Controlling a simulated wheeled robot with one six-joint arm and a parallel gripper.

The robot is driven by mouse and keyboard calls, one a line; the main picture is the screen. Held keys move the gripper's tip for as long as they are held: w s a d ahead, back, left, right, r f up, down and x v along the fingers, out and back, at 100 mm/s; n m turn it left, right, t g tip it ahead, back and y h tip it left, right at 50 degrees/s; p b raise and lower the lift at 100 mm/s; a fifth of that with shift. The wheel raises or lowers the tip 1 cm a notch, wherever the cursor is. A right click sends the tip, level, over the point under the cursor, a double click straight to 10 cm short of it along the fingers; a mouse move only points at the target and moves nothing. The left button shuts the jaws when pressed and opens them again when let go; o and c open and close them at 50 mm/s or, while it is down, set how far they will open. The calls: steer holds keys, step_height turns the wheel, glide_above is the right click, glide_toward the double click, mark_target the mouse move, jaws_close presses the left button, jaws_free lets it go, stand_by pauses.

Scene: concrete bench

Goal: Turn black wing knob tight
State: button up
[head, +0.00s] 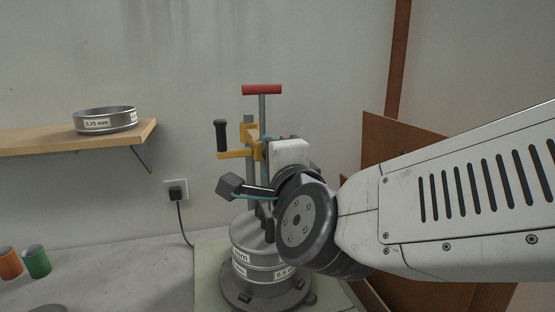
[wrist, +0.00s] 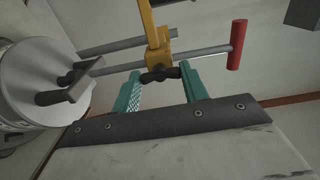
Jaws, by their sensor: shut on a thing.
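The black wing knob (wrist: 160,74) sits on the yellow clamp (wrist: 154,50) in the wrist view. The teal fingers of my gripper (wrist: 161,76) stand on either side of the knob, shut on it at its wings. In the head view the yellow clamp (head: 250,141) is on an upright rod above the sieve stack (head: 264,262). My wrist and a white part of it hide the knob there. A red T-handle (head: 262,90) tops the rod; it also shows at the right in the wrist view (wrist: 237,45).
A black crank grip (head: 221,135) rises left of the clamp. A sieve (head: 105,120) rests on a wooden shelf (head: 60,141) at left. Orange (head: 10,262) and green (head: 37,261) cups stand on the bench. A brown panel (head: 400,143) stands behind my arm.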

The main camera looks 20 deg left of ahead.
stand_by(0.4)
steer(key=o, duration=1)
steer(key=shift+s, duration=0.1)
steer(key=v, duration=0.7)
steer(key=shift+s+d, duration=0.2)
steer(key=shift+s, duration=0.1)
